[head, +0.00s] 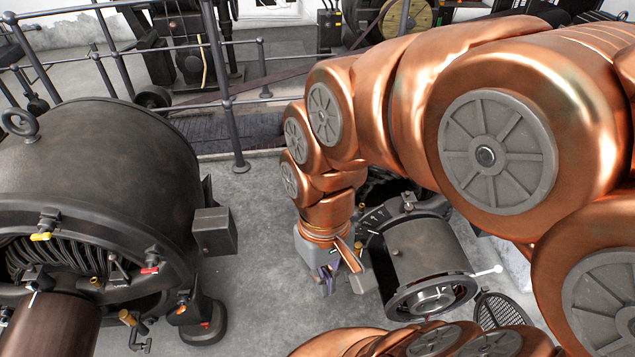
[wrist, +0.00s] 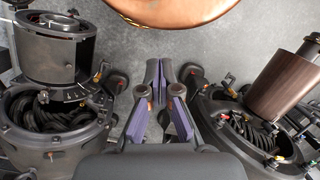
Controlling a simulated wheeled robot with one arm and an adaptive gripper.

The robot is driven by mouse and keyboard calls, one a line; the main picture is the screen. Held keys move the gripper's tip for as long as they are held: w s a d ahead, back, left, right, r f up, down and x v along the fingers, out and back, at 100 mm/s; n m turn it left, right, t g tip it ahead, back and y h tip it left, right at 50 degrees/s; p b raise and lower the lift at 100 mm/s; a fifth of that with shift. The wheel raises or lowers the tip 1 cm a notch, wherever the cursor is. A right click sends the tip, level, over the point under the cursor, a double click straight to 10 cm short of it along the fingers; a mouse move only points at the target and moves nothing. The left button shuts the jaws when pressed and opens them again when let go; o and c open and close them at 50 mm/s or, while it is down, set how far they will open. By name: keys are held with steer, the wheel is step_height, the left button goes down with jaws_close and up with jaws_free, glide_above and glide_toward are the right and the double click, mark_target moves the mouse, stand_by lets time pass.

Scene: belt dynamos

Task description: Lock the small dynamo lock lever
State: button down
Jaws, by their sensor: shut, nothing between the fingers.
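The small dynamo (head: 425,252) is a dark grey drum at the lower middle right of the head view, partly hidden by my arm. A thin lever with a pale ball tip (head: 497,269) sticks out to the right from its front rim; I cannot tell whether it is the lock lever or how it is set. My gripper (head: 329,278) points down to the left of the small dynamo, apart from the lever. In the wrist view my gripper (wrist: 160,72) shows purple-padded fingers, shut and empty. A dark drum with a ring end (wrist: 60,58) stands left of it there.
A large dynamo (head: 100,180) with a brown shaft (head: 55,325) fills the left of the head view. A grey box (head: 214,232) juts from its side. Railings (head: 230,105) cross behind. Bare concrete floor (head: 265,270) lies between the dynamos.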

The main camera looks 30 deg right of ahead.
steer(key=w+f+m+t+y+b, duration=0.1)
steer(key=w+f+y+b, duration=0.2)
steer(key=w+f+b, duration=0.55)
steer(key=w+f+t+y+b, duration=0.25)
steer(key=w+b, duration=0.25)
steer(key=w, duration=0.6)
steer(key=w+d+f+m+t+y+b, duration=0.25)
steer(key=w+d+f+b, duration=0.45)
steer(key=w+d, duration=0.35)
steer(key=w+d+f+m+t+h+b, duration=0.1)
steer(key=w+d+f+m+t+b, duration=0.15)
steer(key=d+f+b, duration=0.7)
steer(key=w+d+f+m+t+h+p, duration=0.15)
steer(key=d+f+t, duration=0.25)
steer(key=d, duration=1.2)
steer(key=b+x, duration=0.4)
steer(key=x, duration=0.9)
steer(key=shift+w+m, duration=0.45)
steer(key=shift+w, duration=0.15)
steer(key=shift+r, duration=0.1)
